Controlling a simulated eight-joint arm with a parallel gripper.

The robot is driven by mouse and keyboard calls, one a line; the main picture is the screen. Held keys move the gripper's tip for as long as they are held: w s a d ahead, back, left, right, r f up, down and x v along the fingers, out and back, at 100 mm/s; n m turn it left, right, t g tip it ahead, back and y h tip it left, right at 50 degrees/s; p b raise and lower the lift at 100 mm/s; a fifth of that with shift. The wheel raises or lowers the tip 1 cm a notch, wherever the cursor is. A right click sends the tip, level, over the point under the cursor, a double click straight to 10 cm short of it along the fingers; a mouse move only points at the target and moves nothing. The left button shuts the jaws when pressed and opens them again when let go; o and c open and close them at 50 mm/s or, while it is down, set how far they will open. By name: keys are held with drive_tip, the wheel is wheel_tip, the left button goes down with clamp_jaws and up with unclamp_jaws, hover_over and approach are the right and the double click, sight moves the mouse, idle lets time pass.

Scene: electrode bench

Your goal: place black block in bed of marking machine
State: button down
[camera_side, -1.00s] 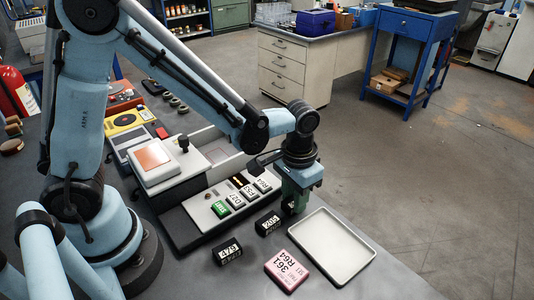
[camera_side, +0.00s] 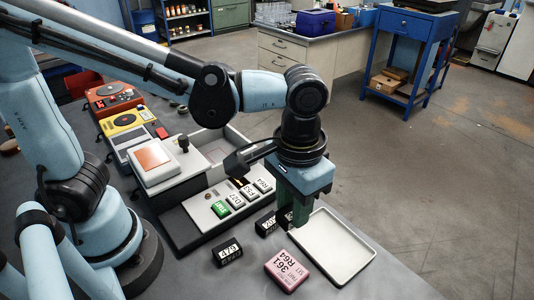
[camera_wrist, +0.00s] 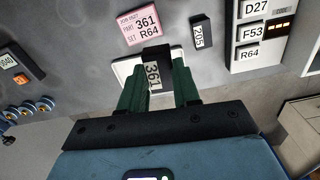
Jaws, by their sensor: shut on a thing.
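In the wrist view, my gripper (camera_wrist: 158,85) is shut on a black block (camera_wrist: 153,58) whose white label reads 361. In the side view, my gripper (camera_side: 294,215) is above the left edge of the white tray, and its fingers hide the held block. The marking machine (camera_side: 195,212) is left of my gripper; it has a grey panel with a green key and several white-labelled keys. Two other black labelled blocks lie on the bench: one in front (camera_side: 227,252), the other (camera_side: 266,224) beside my fingers.
A white tray (camera_side: 366,262) lies at the bench's right edge. A pink card (camera_side: 287,271) marked 361 and R64 lies in front of it. A white device with an orange top (camera_side: 155,162) stands behind the machine panel, with a yellow device (camera_side: 121,121) farther back.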

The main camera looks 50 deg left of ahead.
drive_tip(key=shift+a+r+m, duration=0.3)
drive_tip(key=shift+a+m, duration=0.05)
drive_tip(key=shift+m, duration=0.05)
drive_tip(key=w+a+r+m, duration=0.2)
drive_tip(key=a+m, duration=0.5)
drive_tip(key=a, duration=0.1)
drive_tip(key=m, duration=0.9)
hover_over(219, 157)
wheel_tip(219, 157, down, 5)
drive_tip(key=shift+f, duration=2.05)
drive_tip(key=shift+f, duration=0.1)
drive_tip(key=c, duration=0.8)
unclamp_jaws()
